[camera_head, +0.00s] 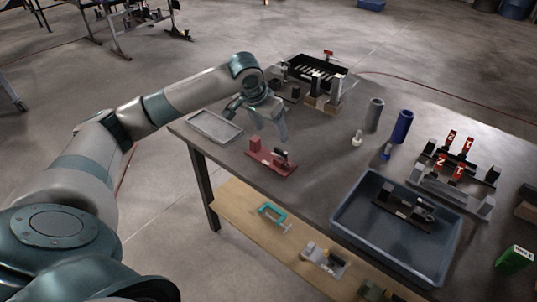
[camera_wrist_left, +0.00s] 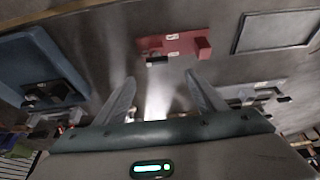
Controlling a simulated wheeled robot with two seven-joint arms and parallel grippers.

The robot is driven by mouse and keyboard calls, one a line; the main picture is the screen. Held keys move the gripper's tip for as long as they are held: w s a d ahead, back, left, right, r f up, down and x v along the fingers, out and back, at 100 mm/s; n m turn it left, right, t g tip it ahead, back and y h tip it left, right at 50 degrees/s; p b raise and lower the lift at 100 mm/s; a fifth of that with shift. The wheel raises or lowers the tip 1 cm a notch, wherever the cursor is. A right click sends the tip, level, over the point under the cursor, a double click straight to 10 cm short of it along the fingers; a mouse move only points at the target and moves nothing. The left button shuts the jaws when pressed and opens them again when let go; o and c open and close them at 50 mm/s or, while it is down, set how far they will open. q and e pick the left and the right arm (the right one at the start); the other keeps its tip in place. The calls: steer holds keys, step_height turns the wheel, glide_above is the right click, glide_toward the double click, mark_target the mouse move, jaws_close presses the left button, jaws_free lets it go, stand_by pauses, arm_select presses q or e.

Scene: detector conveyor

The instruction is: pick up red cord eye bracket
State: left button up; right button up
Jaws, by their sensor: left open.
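The red cord eye bracket (camera_head: 268,162) lies on the dark table near its left front edge, with a dark part on its right end. It also shows in the left wrist view (camera_wrist_left: 182,44), beyond my fingertips, with small white labels on it. My left gripper (camera_head: 272,128) is open and empty, above and behind the bracket in the head view. In the left wrist view its two fingers (camera_wrist_left: 160,80) are spread apart, with the bracket clear of them. My right gripper is not in view.
A shallow grey tray (camera_head: 214,128) lies left of the bracket. A blue-grey bin (camera_head: 345,228) holding a dark bracket stands to the right. A black rack (camera_head: 318,72), grey and blue cylinders (camera_head: 403,125) and red-tagged fixtures stand farther back. A lower wooden shelf (camera_head: 240,212) holds a teal clamp.

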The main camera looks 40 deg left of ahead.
mark_target(280, 151)
arm_select(q)
steer(key=p+x, duration=0.2)
steer(key=x, duration=0.6)
steer(key=shift+w+f, duration=0.1)
steer(key=shift+f, duration=0.2)
steer(key=shift+w+d+f+p, duration=0.2)
steer(key=shift+f+p, duration=0.45)
steer(key=shift+p, duration=0.1)
steer(key=shift+p+x, duration=0.5)
steer(key=shift+x, duration=1.45)
steer(key=shift+s+d, duration=0.1)
steer(key=shift+s, duration=0.05)
steer(key=c, duration=1.5)
